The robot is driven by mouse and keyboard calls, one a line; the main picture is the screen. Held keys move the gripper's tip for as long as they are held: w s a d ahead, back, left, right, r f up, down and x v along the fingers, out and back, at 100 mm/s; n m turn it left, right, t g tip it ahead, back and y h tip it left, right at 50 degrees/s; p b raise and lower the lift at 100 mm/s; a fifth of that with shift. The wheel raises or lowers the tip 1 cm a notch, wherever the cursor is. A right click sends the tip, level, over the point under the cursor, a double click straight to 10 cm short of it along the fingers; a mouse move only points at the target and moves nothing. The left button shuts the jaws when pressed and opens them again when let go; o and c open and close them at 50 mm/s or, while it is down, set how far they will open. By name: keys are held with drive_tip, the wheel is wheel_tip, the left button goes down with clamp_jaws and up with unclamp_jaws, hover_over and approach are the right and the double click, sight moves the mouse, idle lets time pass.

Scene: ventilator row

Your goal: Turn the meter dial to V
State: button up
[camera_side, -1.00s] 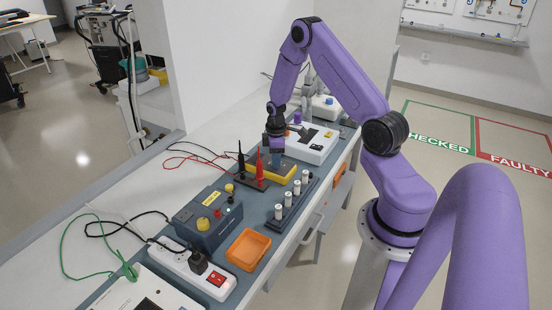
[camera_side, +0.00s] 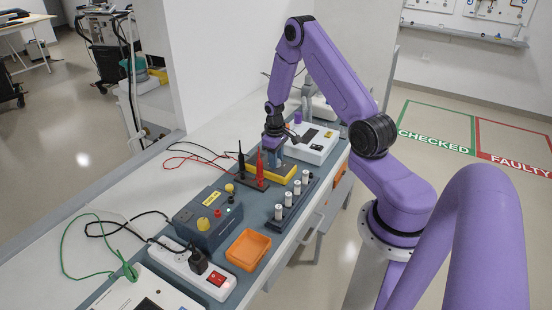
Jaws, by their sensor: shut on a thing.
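The yellow-edged meter (camera_side: 287,179) lies on the grey-blue mat of the bench, just behind the row of white-topped cylinders. My gripper (camera_side: 274,161) points down onto the meter's top face from above. It is shut on the meter dial. The dial itself is hidden behind my fingers, and its marks, including V, are too small to read from here.
A black and a red probe (camera_side: 260,168) stand upright just left of the meter. White-topped cylinders (camera_side: 289,199) stand in a rack in front. A white device (camera_side: 318,147) sits behind. A blue-grey box (camera_side: 207,219), orange tray (camera_side: 248,249) and power strip (camera_side: 190,268) lie nearer.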

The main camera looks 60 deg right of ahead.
drive_tip(key=shift+m, duration=1.4)
drive_tip(key=o, duration=1)
drive_tip(key=shift+o, duration=0.2)
wheel_tip(320, 180, up, 18)
drive_tip(key=shift+a+f, duration=0.25)
drive_tip(key=shift+a, duration=0.1)
drive_tip(key=shift+w, duration=0.15)
